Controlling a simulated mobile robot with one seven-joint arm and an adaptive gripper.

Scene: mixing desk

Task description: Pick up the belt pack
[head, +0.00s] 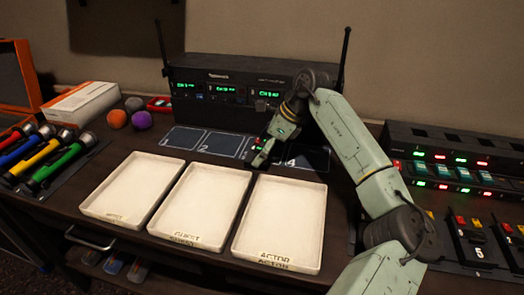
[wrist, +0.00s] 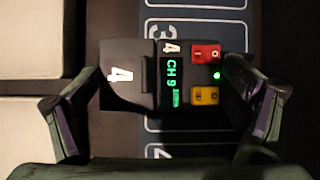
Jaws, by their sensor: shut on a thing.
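The belt pack (wrist: 130,78) is a dark box with a white 4, a green "CH 9" display, a red and a yellow button and a lit green light. In the wrist view it sits between the two fingers of my gripper (wrist: 165,100), which is shut on it. In the head view my gripper (head: 264,152) is low over the numbered mat (head: 222,143), and the fingers and arm hide most of the pack. I cannot tell whether the pack touches the mat.
Three white trays (head: 203,203) lie in front of the mat. A receiver with two antennas (head: 222,76) stands behind. A charger rack (head: 450,143) and other packs (head: 473,240) are on the right. Coloured flashlights (head: 58,160) and foam balls (head: 141,121) are on the left.

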